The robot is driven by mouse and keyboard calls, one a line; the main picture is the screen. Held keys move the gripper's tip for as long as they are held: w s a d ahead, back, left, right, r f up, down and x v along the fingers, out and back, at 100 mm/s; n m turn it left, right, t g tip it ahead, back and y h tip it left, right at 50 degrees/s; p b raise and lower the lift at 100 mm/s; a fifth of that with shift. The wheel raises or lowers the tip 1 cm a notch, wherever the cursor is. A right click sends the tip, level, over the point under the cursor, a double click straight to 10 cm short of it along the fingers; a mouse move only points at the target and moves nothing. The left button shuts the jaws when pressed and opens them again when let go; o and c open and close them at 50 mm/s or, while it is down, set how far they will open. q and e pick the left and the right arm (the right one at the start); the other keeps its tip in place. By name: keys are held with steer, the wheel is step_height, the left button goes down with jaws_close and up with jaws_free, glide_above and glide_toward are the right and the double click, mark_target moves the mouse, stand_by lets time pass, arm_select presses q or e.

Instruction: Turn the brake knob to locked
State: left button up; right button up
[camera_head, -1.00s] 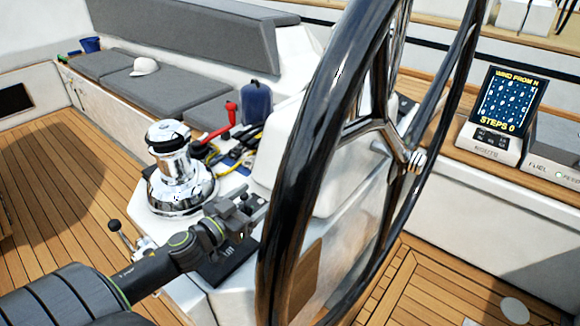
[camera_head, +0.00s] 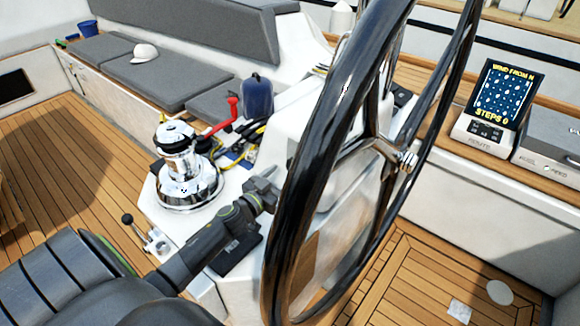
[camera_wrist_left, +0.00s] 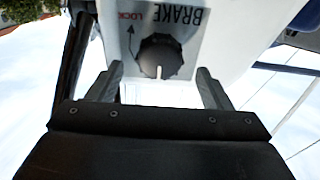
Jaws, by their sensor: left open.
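The brake knob (camera_wrist_left: 159,57) is a dark ribbed dial with a white pointer mark. It shows in the left wrist view on a grey plate (camera_wrist_left: 193,45) that reads BRAKE, with LOCK in red and a curved arrow beside it, all upside down. The pointer points down in that view, away from the lettering. My left gripper (camera_wrist_left: 163,90) is open, its two fingers on either side of the knob's near side with visible gaps. In the head view my left gripper (camera_head: 266,190) reaches behind the wheel rim, which hides the knob.
The large black steering wheel (camera_head: 296,190) stands close to my left gripper. A chrome winch (camera_head: 184,165) and a red handle (camera_head: 226,119) are on the white console to the left. A small lever (camera_head: 131,226) stands at the console's side. A chart screen (camera_head: 498,93) is at right.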

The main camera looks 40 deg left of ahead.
arm_select(q)
steer(key=shift+w+d, duration=0.15)
steer(key=shift+w, duration=1.65)
steer(key=shift+c, duration=0.3)
steer(key=c, duration=0.9)
